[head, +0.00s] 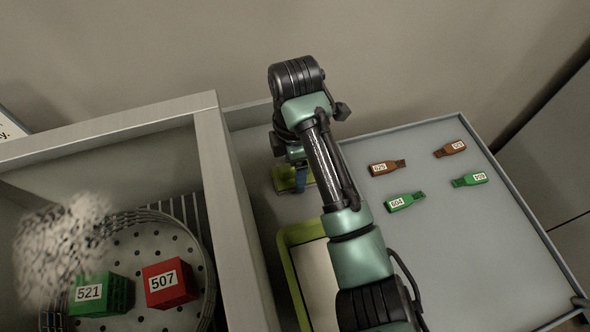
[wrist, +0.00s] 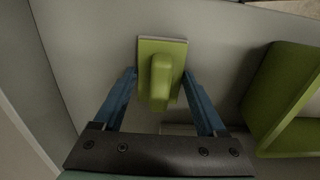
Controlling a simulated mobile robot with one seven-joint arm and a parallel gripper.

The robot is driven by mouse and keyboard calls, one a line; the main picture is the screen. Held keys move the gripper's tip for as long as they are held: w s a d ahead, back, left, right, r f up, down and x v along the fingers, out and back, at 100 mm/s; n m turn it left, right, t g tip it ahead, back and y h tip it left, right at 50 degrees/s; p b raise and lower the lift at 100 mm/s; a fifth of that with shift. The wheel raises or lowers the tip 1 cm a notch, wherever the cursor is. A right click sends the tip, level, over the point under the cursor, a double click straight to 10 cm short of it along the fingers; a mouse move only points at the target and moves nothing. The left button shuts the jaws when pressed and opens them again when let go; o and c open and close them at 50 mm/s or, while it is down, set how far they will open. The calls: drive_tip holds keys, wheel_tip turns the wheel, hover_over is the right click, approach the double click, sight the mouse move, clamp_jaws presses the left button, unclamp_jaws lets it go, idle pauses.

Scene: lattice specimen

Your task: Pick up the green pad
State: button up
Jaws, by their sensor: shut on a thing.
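The green pad (wrist: 175,52) is a yellow-green flat plate with a raised rounded grip on it, at the upper middle of the wrist view. My gripper (wrist: 160,78) is shut on it, one blue finger on each side. In the head view the pad (head: 282,182) shows only in part beside my gripper (head: 300,178), low by the back of the grey tray. My arm hides the rest. I cannot tell whether the pad touches the surface below.
A yellow-green open box (head: 287,262) stands close by; it also shows in the wrist view (wrist: 272,85). Green tags (head: 405,202) and brown tags (head: 387,168) lie on the grey tray (head: 500,250). A grey-walled bin (head: 228,220) at left holds a round basket (head: 150,218) with red and green blocks.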

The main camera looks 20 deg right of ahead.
wheel_tip(320, 180, up, 10)
drive_tip(key=p, duration=0.6)
drive_tip(key=o, duration=0.7)
drive_tip(key=c, duration=0.5)
drive_tip(key=shift+c, duration=0.2)
